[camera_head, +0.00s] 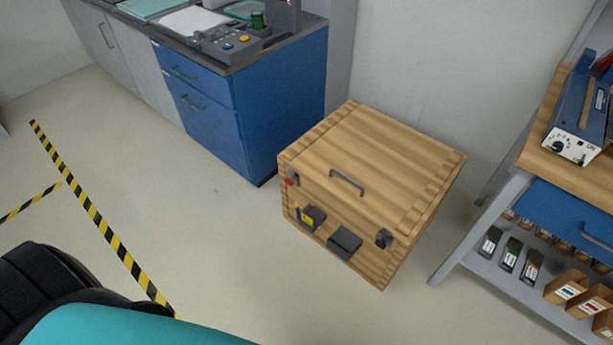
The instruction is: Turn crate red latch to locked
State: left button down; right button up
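A wooden crate (405,160) stands on the floor near the wall, right of the blue cabinet. Its lid is down and has a dark handle (346,182). A small red latch (292,181) sits on a dark plate at the upper left of the crate's front face; it is too small to tell which way it is turned. A black and yellow part (308,216) and a dark block (344,242) are lower on that face. A dark round fitting (383,238) is at its right end. Neither of my grippers shows.
A blue cabinet (285,110) with a counter and button panel stands behind left. A wooden-topped workbench (545,164) with a lower shelf of boxes is at the right. Yellow-black floor tape (95,215) runs at left. The floor before the crate is clear.

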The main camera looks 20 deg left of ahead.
aim_at(290, 181)
jog(key=j+z, duration=0.2)
jog(key=j, duration=0.7)
jog(key=j+z, duration=0.25)
jog(key=j, duration=0.65)
jog(key=k+j+z, duration=0.2)
jog(key=j, duration=0.7)
jog(key=i, duration=0.1)
